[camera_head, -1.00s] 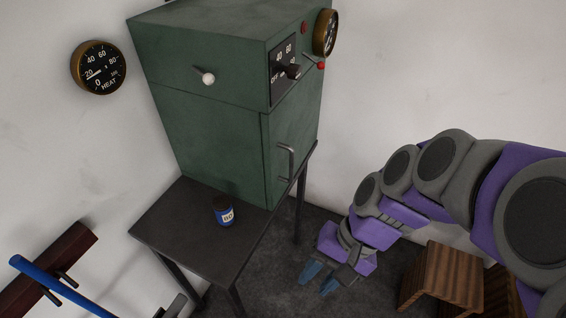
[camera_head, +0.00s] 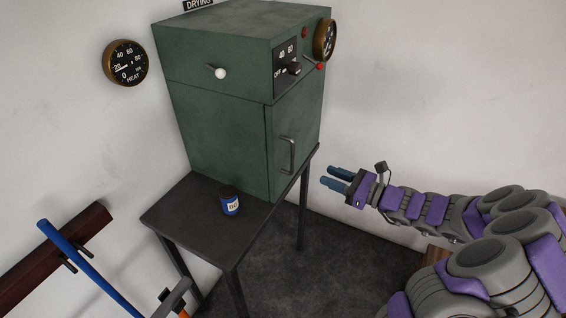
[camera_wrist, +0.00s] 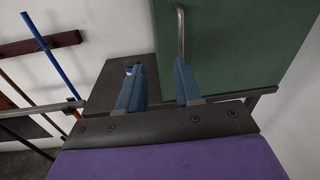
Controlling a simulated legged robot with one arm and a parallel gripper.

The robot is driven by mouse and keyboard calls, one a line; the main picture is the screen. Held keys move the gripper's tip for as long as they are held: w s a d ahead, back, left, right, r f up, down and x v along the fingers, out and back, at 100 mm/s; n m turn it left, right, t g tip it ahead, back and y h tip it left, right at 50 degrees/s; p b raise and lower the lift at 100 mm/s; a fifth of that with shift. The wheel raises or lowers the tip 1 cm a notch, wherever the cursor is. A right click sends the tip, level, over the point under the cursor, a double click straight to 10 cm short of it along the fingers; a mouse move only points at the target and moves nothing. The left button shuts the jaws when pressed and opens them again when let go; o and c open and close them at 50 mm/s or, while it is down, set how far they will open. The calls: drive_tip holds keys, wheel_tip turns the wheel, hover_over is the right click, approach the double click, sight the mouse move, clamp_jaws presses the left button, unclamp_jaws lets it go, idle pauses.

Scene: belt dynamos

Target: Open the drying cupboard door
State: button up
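The green drying cupboard (camera_head: 215,130) stands on a dark table against the wall. Its door (camera_head: 298,138) is shut and carries a vertical metal bar handle (camera_head: 289,154). In the wrist view the handle (camera_wrist: 181,32) shows above my fingers, over the green door (camera_wrist: 235,45). My gripper (camera_head: 333,177) is to the right of the handle, apart from it, with its fingers pointing at the cupboard. The two blue fingers (camera_wrist: 157,84) are spread with a gap between them, and nothing is held.
A blue labelled jar (camera_head: 230,202) stands on the dark table (camera_head: 182,215) in front of the cupboard. A dial panel (camera_head: 287,66) and a white-knobbed lever (camera_head: 220,73) are on the upper cupboard. A rack with a blue pole (camera_head: 82,262) is at lower left.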

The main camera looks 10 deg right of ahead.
wheel_tip(320, 180, down, 2)
drive_tip(key=d+m+t, duration=0.1)
drive_tip(key=d+m, duration=0.1)
drive_tip(key=d, duration=0.1)
drive_tip(key=b, duration=0.3)
hover_over(292, 173)
drive_tip(key=shift+w+d+h, duration=0.15)
drive_tip(key=shift+w+h, duration=0.2)
drive_tip(key=shift+h, duration=0.05)
drive_tip(key=shift+c, duration=0.5)
drive_tip(key=shift+t, duration=0.3)
clamp_jaws()
